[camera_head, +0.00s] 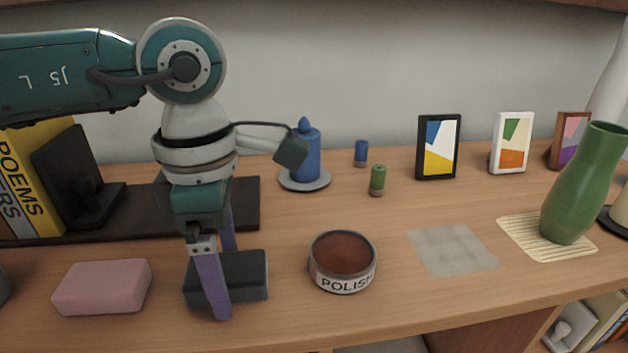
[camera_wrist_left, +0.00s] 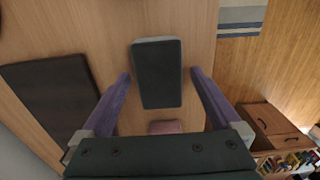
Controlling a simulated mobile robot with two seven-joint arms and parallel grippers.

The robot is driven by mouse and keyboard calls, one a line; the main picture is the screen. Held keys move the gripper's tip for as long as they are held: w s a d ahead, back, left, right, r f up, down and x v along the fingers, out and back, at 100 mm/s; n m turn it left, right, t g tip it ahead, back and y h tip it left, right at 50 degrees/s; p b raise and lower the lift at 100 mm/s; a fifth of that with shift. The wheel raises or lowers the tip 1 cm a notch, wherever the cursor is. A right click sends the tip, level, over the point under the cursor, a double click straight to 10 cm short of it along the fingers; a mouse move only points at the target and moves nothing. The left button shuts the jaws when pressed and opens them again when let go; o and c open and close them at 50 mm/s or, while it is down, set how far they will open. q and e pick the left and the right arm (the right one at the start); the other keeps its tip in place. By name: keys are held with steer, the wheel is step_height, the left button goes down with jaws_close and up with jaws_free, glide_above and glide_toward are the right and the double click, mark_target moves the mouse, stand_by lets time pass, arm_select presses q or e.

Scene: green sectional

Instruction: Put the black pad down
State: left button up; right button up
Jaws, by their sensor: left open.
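The black pad (camera_head: 247,277) is a dark rectangular block, and it appears to lie flat on the wooden tabletop near the front edge. My left gripper (camera_head: 225,282) reaches down over its left part with its purple fingers apart, one in front of the pad and one behind. In the left wrist view the pad (camera_wrist_left: 158,78) lies between the open fingertips (camera_wrist_left: 161,73), with a gap visible on each side. The rear finger is partly hidden behind the pad in the head view. My right gripper is not in view.
A pink block (camera_head: 102,287) lies left of the pad, and a round polish tin (camera_head: 343,278) stands to its right. A grey cloth (camera_head: 452,250) and green vase (camera_head: 583,185) are further right.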

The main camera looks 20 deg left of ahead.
mark_target(224, 268)
arm_select(q)
step_height(224, 268, up, 12)
steer(key=b, duration=0.3)
steer(key=shift+f, duration=0.15)
